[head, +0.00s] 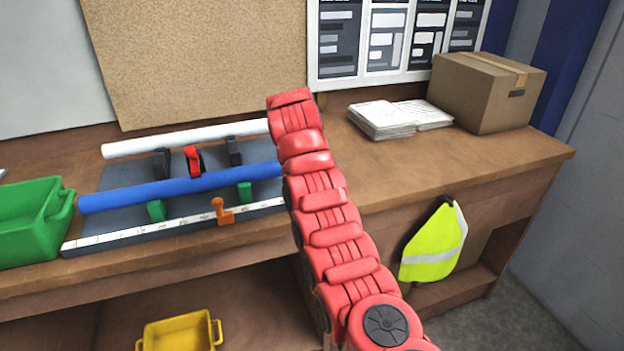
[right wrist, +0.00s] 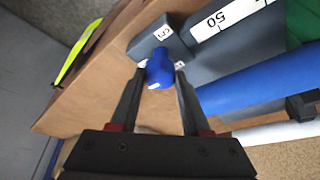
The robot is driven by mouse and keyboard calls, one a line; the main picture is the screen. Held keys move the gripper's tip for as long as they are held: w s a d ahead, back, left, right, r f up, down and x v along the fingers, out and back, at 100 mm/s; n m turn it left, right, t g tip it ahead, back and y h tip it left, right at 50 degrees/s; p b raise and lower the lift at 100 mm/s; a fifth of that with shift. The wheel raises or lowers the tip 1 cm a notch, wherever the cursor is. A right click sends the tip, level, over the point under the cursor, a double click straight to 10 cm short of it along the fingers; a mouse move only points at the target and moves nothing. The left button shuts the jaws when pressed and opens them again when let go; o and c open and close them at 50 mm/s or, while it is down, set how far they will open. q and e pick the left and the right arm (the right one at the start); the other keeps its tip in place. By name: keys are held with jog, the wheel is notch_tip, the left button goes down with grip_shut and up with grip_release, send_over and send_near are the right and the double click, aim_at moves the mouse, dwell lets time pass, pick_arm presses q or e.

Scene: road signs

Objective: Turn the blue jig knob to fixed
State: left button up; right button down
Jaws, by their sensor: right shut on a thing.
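The blue jig knob (right wrist: 160,70) shows in the right wrist view beside a grey block (right wrist: 145,46) at the end of the jig. A small white mark is on the knob's near edge. My right gripper (right wrist: 160,66) is shut on the knob, one finger on each side. White labels sit on the block and beside the knob, too small to read surely. In the head view the grey jig (head: 118,184) lies on the bench, and my right arm hides its right end, the knob and the gripper. My left gripper is not in view.
The jig carries a blue tube (head: 180,187), a white tube (head: 185,139), a red clamp (head: 193,160) and an orange stop (head: 221,211). A green bin (head: 30,225) stands left.

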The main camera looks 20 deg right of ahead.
jog(key=shift+f, duration=0.1)
dwell(0.3)
jog(key=shift+c, duration=1.8)
grip_release()
jog(key=p+v, duration=0.5)
jog(key=v, duration=1.2)
jog(key=shift+r, duration=0.2)
jog(key=shift+s+a+f, duration=0.1)
jog(key=shift+s+a, duration=0.05)
